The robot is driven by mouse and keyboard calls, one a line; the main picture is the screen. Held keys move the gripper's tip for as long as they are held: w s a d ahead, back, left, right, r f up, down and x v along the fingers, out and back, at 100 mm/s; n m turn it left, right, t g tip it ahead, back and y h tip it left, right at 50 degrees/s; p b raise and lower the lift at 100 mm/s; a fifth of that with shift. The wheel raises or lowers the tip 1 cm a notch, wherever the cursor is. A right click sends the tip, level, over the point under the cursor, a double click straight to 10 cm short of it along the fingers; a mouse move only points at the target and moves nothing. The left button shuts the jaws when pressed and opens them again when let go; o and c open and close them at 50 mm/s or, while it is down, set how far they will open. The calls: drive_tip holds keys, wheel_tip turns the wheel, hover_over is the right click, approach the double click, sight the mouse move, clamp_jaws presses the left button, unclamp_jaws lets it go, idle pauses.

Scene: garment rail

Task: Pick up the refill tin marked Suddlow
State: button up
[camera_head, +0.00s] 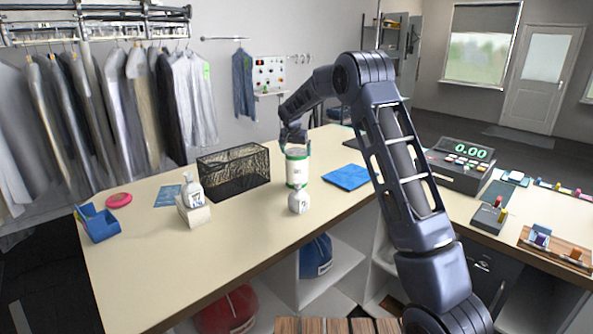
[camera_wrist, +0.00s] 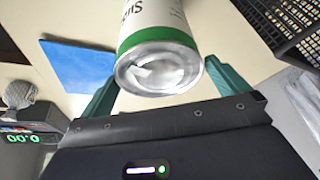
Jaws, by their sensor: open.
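A white tin with green bands (camera_head: 297,169) stands on the counter, to the right of the black wire basket. In the wrist view the same tin (camera_wrist: 155,50) shows its silver end, a green band and part of a label with letters that look like "Sud"; the rest is out of sight. My gripper (camera_head: 293,138) is at the tin's top in the head view. In the wrist view my gripper (camera_wrist: 163,88) is open, with a teal finger on each side of the tin's end. I cannot tell whether either finger touches it.
A small white container (camera_head: 299,200) stands just in front of the tin. The black wire basket (camera_head: 234,172) is to its left, a blue folded cloth (camera_head: 347,177) to its right.

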drive_tip(key=x, duration=0.4)
drive_tip(key=shift+w+d+f, duration=0.1)
drive_tip(key=shift+f, duration=0.05)
drive_tip(key=shift+c, duration=0.4)
drive_tip(key=c, duration=1.4)
drive_tip(key=shift+c, duration=1.2)
